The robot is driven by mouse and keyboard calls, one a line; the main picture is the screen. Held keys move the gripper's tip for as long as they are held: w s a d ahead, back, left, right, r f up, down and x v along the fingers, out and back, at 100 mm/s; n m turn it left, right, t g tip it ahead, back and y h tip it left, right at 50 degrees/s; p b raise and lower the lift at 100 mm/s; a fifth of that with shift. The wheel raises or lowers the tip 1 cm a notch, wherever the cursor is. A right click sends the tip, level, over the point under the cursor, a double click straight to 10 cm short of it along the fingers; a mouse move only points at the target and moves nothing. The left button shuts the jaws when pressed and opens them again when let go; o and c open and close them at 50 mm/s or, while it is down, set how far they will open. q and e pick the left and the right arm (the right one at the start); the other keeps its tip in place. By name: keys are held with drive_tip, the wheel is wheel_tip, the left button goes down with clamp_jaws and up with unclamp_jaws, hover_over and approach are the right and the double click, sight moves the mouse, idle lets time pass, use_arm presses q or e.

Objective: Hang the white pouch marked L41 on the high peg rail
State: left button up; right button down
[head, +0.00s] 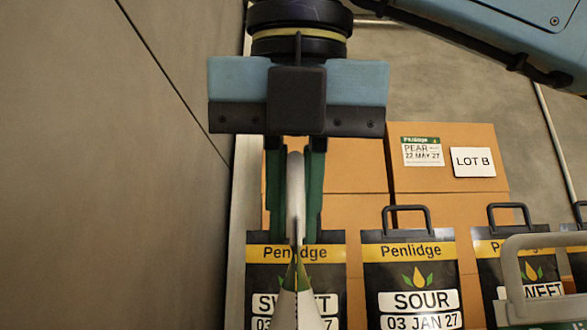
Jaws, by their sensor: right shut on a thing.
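My right gripper (294,240) hangs down in the middle of the head view, its two green fingers shut on a white pouch. The pouch (299,308) is seen nearly edge-on; its pale upper part stands between the fingers and its lower part runs out of the bottom of the picture. No L41 mark can be read on it from this side. I cannot make out the high peg rail for certain. My left gripper is not in view.
Black Penlidge bags with handles stand in a row behind the pouch, including one marked SOUR (411,272). Orange-brown boxes (447,194) are stacked behind them, one labelled LOT B. A grey handle (512,270) is near at the lower right. A plain wall (100,180) fills the left.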

sight(294, 284)
drive_tip(key=shift+f, duration=2.55)
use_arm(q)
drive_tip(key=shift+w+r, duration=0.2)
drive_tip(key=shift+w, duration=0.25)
use_arm(e)
drive_tip(key=shift+f, duration=0.15)
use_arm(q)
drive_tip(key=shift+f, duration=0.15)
use_arm(e)
drive_tip(key=shift+f, duration=0.1)
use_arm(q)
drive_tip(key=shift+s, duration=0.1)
use_arm(e)
drive_tip(key=c, duration=1.5)
unclamp_jaws()
drive_tip(key=shift+s, duration=0.1)
